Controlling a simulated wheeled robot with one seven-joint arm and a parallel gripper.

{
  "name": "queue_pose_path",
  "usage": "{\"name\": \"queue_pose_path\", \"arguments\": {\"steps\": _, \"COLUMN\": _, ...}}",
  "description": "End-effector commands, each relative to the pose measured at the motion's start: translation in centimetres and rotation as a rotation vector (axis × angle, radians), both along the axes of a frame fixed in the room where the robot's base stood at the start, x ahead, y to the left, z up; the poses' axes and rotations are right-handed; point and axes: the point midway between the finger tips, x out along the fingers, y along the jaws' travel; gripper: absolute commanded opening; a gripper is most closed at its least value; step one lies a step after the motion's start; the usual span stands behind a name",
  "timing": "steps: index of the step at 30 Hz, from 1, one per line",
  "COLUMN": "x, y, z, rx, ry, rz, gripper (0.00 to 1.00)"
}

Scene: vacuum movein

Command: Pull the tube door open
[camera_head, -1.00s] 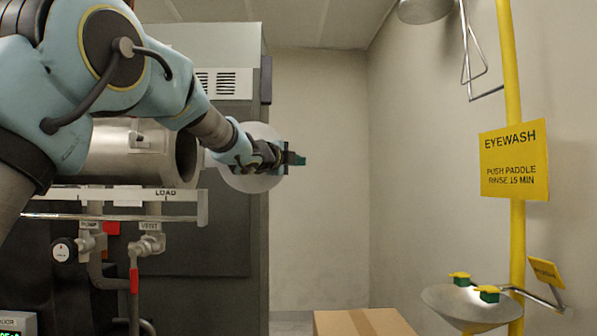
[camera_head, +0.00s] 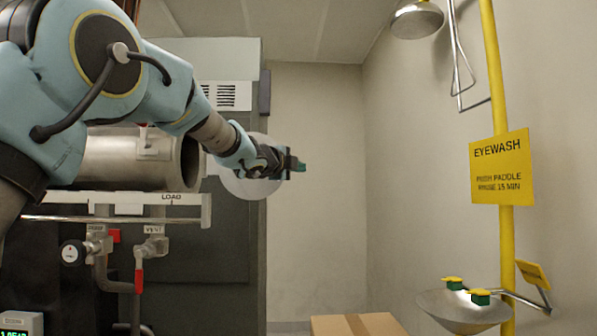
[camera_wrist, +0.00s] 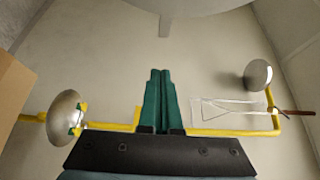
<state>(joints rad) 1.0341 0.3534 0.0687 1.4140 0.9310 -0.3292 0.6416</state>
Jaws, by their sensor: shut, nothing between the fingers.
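The metal tube (camera_head: 140,158) lies level at the left in the head view, its round mouth facing right. The tube door (camera_head: 247,186), a pale round disc, stands swung away from the mouth, to its right. My gripper (camera_head: 297,165) is in front of the door in the picture and hides part of it. In the wrist view my gripper (camera_wrist: 160,75) has its green fingers together with nothing between them. A pale curved edge, perhaps the door (camera_wrist: 185,8), shows at the top of the wrist view. Whether my gripper touches the door cannot be told.
A yellow eyewash post (camera_head: 497,110) with a sign and bowl (camera_head: 465,308) stands at the right; the bowl also shows in the wrist view (camera_wrist: 62,118). A cardboard box (camera_head: 355,325) is at the bottom. Valves and a LOAD rail (camera_head: 135,205) sit under the tube. Open space lies before the back wall.

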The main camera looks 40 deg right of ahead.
Motion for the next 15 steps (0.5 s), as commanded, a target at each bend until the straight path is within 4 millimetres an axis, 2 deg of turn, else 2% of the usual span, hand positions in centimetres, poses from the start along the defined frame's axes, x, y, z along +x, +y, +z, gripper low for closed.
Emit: {"name": "queue_pose_path", "arguments": {"steps": 15, "x": -2.5, "y": 7.4, "z": -0.1, "rx": -0.002, "ry": -0.002, "rz": 0.002, "gripper": 0.00}}
